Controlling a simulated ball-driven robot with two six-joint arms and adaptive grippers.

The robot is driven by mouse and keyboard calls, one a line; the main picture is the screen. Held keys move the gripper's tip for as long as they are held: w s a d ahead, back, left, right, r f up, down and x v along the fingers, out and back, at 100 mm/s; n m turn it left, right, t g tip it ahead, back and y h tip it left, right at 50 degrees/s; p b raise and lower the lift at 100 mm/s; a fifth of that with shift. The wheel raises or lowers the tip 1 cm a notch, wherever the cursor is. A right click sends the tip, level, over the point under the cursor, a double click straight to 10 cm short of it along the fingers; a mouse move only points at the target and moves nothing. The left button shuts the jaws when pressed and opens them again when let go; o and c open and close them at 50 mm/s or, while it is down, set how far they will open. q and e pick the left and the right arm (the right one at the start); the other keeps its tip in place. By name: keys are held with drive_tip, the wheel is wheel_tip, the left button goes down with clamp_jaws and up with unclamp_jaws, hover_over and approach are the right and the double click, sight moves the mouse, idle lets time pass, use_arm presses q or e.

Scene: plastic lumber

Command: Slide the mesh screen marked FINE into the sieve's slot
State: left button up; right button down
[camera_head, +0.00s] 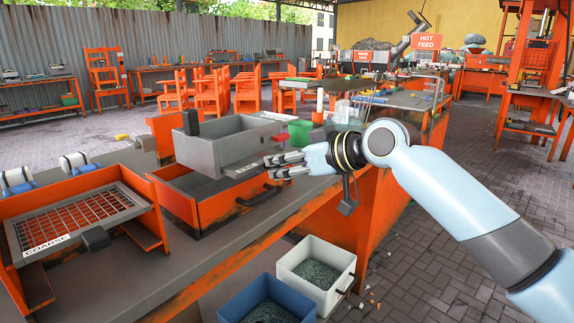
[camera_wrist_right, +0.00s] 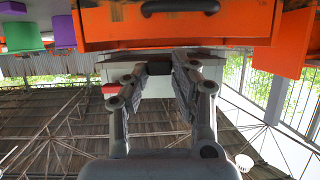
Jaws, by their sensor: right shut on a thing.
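My right gripper (camera_head: 268,166) is at the right front corner of a grey open box (camera_head: 222,147) on the bench. A flat grey edge with a small white label (camera_head: 245,169), which seems to read FINE, lies at its fingertips. In the right wrist view my right gripper (camera_wrist_right: 158,72) is shut on a small dark block (camera_wrist_right: 159,68), with the grey box behind it. The fingers hide part of the contact. A mesh screen labelled COARSE (camera_head: 77,220) lies tilted in an orange frame at the left. My left gripper is not in view.
An orange drawer (camera_head: 190,212) with a dark handle stands below the grey box. It also shows in the right wrist view (camera_wrist_right: 180,27). A white bin (camera_head: 315,258) and a blue bin (camera_head: 262,300) stand on the floor in front. A green cup (camera_head: 299,132) stands behind the gripper.

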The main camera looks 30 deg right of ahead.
sight(259, 159)
drive_tip(key=shift+w+a+b, duration=0.15)
drive_tip(key=shift+w+a, duration=0.15)
drive_tip(key=shift+w, duration=0.4)
drive_tip(key=shift+w+a+b, duration=0.2)
drive_tip(key=shift+w+a, duration=0.1)
drive_tip(key=shift+w, duration=0.45)
drive_tip(key=shift+w+a+b, duration=0.15)
drive_tip(key=shift+w+a, duration=0.15)
drive_tip(key=shift+w, duration=0.4)
drive_tip(key=c, duration=1)
unclamp_jaws()
drive_tip(key=shift+s, duration=0.1)
drive_tip(key=v, duration=1.2)
